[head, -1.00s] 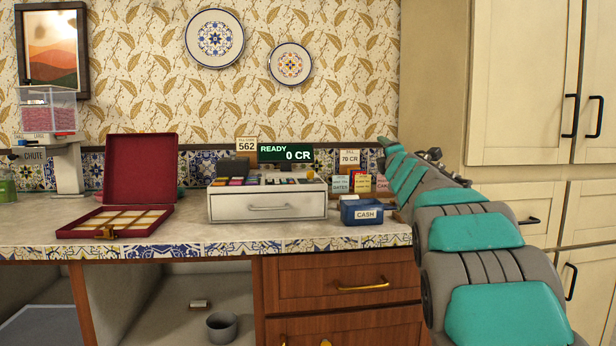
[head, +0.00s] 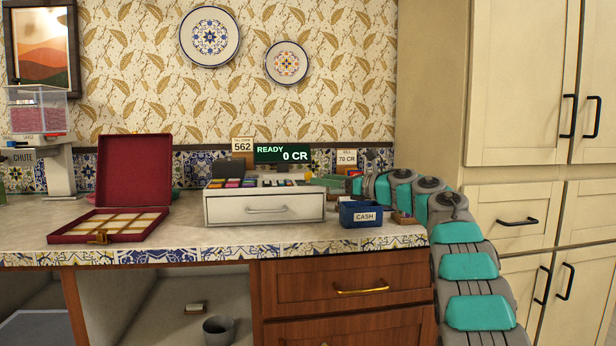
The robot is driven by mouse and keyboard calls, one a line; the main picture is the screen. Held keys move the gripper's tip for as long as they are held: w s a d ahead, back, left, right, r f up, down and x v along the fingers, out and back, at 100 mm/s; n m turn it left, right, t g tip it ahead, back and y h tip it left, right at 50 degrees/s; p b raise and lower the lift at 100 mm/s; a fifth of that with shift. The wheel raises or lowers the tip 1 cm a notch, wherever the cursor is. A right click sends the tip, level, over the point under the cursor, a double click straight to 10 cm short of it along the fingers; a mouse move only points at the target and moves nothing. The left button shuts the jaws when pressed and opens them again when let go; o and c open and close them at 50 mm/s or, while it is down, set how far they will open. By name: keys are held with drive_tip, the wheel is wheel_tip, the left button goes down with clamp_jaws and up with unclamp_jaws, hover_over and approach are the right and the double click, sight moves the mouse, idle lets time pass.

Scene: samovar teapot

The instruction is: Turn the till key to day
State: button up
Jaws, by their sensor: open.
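The till (head: 264,208) is a white drawer unit on the counter, with coloured keys (head: 240,183) on top and a green display (head: 283,153) behind reading "READY 0 CR". I cannot make out the till key or its position; the till's right side is partly covered by my arm. My arm comes in from the lower right and bends left behind the blue cash box. My gripper (head: 327,181) is at the till's right rear end, small in view. It is open; I see nothing held in it. I cannot tell whether it touches the till.
The blue CASH box (head: 360,214) stands right of the till, close to my arm. An open red case (head: 110,225) lies to the left, with a chute stand (head: 60,170) beyond. Small signs (head: 242,145) stand behind the till. Counter between case and till is clear.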

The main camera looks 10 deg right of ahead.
sight(310, 177)
drive_tip(key=shift+p+x, duration=1.35)
drive_tip(key=shift+x, duration=1.75)
clamp_jaws()
